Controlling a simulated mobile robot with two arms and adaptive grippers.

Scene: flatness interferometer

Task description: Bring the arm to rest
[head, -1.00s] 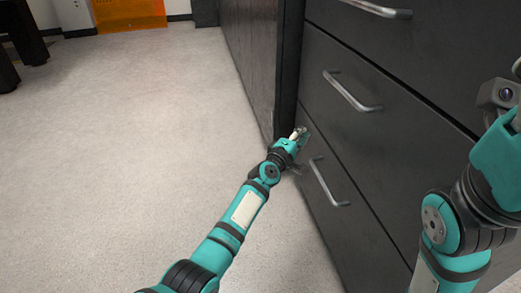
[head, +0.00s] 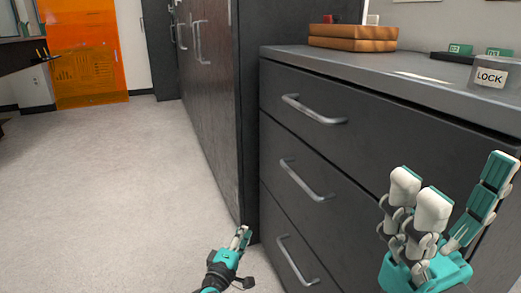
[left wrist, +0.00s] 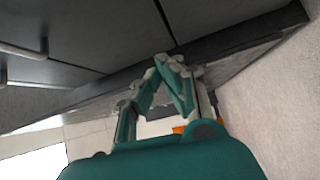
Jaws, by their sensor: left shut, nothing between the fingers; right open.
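My left gripper (head: 242,238) is low in the head view, close to the lower front corner of the dark drawer cabinet (head: 345,128). Its fingers are shut with nothing between them. In the left wrist view its fingertips (left wrist: 168,62) meet in front of the dark cabinet fronts. My right gripper (head: 445,195) is at the lower right of the head view, fingers pointing up and spread open, empty, in front of the drawers. Most of both arms is out of view.
The drawers have metal handles (head: 314,110) that stick out. On the worktop (head: 425,85) are wooden boxes (head: 352,38) and a grey block marked LOCK (head: 490,73). A tall dark cabinet (head: 212,100) stands left of the drawers. The floor (head: 100,190) at left is clear. An orange panel (head: 85,60) stands far back.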

